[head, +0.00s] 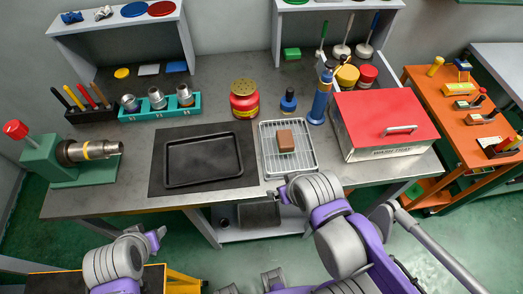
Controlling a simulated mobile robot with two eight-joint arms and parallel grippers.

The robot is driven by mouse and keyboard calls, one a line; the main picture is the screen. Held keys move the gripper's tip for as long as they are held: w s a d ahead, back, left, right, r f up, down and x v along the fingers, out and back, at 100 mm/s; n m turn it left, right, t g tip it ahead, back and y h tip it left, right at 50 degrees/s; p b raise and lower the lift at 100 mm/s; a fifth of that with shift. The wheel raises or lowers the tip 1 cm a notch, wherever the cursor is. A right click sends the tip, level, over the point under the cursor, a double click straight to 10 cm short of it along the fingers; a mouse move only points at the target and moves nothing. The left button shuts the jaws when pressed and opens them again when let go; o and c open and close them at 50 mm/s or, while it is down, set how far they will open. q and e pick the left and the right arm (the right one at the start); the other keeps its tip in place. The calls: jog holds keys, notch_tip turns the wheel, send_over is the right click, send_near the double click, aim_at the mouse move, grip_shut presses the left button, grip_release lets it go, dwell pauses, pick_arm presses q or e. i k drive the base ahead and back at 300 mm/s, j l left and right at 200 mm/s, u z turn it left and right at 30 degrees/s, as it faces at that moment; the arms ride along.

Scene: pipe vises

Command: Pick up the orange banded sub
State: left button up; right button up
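A metal sub with an orange-yellow band (87,151) lies horizontally in the green vise (66,172) at the left end of the bench. Three more metal subs stand in a teal rack (160,112) behind it; their band colours are too small to tell. My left gripper (157,238) is below the bench's front edge, away from the sub. My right gripper (283,194) is near the front edge, by the wire rack. Neither gripper shows anything held, and their finger gaps are unclear.
A black tray (203,159) lies mid-bench on a dark mat. A brown block (286,141) sits on the wire rack (270,163). A red-lidded box (386,120), a red can (244,102) and a blue bottle (320,100) stand to the right. Shelves rise behind.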

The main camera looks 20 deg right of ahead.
aim_at(185, 96)
jog(key=i+u, duration=0.1)
jog(key=u, duration=0.3)
jog(key=i+l+u, duration=0.1)
jog(key=u, duration=0.3)
jog(key=l+u, duration=0.2)
jog(key=u, duration=0.2)
